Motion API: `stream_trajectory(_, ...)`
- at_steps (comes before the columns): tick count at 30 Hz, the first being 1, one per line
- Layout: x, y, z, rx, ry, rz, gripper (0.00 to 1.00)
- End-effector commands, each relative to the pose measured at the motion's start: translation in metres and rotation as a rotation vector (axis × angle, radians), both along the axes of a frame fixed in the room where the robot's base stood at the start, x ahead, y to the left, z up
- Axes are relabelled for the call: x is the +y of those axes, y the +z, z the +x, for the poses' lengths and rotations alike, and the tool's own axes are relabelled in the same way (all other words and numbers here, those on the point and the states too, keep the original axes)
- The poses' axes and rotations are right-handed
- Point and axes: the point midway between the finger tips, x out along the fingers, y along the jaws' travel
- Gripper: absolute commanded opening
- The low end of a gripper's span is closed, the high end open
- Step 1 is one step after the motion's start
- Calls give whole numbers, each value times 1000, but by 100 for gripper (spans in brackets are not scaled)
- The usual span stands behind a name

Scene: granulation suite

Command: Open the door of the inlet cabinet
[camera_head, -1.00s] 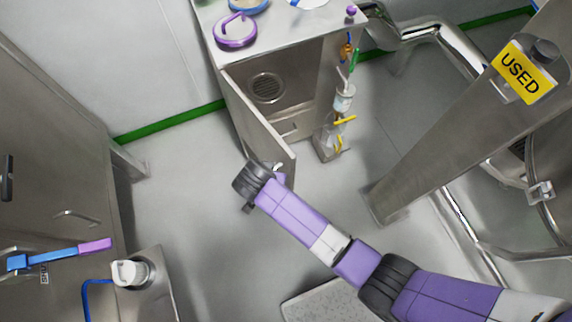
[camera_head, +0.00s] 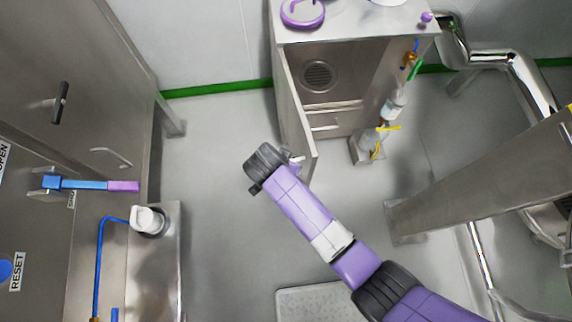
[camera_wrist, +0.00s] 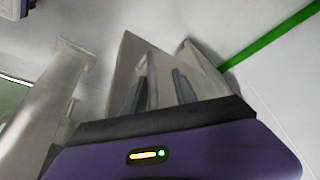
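The inlet cabinet (camera_head: 355,42) stands at the upper middle of the head view. Its door (camera_head: 297,125) is swung outward on the left side, and the inside shows. My gripper (camera_head: 294,160) is at the door's free edge, on its left side; the wrist hides part of it. In the wrist view the two dark fingers of my gripper (camera_wrist: 158,92) stand apart, with pale metal surfaces showing between and behind them. I cannot tell whether they touch the door.
A bottle assembly (camera_head: 372,140) with yellow fittings stands right of the cabinet. A slanted steel leg (camera_head: 480,185) and pipes are at right. A steel cabinet (camera_head: 60,90) with handles and a small steel unit (camera_head: 150,260) are at left.

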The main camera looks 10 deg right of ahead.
Motion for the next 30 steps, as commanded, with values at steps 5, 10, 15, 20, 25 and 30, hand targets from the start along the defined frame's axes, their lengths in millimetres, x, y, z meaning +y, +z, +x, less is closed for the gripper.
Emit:
stream_trajectory(5, 0, -1, -2, 4, 0, 0, 34)
stream_trajectory(10, 1, 1, -3, 4, 1, 1, 34)
stream_trajectory(15, 6, 18, -9, 2, 1, 2, 34)
stream_trajectory(20, 12, 43, -17, 2, 2, 2, 34)
stream_trajectory(25, 16, 63, -24, 3, 2, 1, 34)
stream_trajectory(30, 18, 71, -26, 3, 1, 0, 34)
